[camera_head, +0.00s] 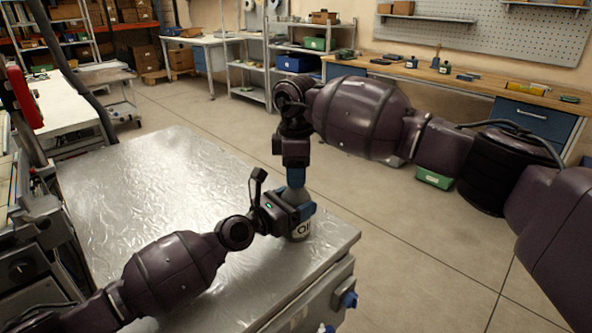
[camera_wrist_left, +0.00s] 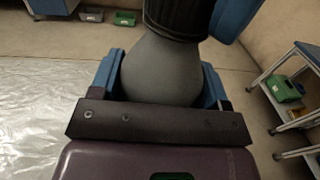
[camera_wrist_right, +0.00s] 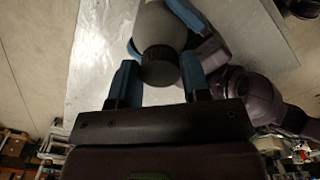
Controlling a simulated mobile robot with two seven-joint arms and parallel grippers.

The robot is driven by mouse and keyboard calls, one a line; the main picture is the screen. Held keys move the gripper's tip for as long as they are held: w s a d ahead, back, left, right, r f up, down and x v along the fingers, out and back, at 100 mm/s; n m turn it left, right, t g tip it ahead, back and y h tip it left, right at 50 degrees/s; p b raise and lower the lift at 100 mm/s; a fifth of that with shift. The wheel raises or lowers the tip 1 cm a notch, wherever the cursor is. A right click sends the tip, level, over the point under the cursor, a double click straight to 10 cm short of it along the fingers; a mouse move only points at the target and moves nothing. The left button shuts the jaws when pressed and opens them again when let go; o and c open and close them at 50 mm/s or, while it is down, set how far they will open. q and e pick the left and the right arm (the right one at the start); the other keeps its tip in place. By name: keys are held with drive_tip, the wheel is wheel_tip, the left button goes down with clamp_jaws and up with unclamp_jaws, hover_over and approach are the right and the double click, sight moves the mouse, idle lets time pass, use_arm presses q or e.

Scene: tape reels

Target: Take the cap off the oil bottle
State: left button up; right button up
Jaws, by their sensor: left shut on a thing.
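The black ribbed cap (camera_wrist_right: 160,66) is on the bottle's neck. My right gripper (camera_head: 295,178) points down from above. In the head view the cap is hidden by the right gripper.
The metal table top (camera_head: 150,180) is otherwise clear to the left of the bottle. A wooden workbench (camera_head: 470,85) with small items stands at the back right. A green bin (camera_head: 434,178) is on the floor beyond my right arm. Shelves (camera_head: 270,75) stand at the back.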

drive_tip(key=c, duration=0.5)
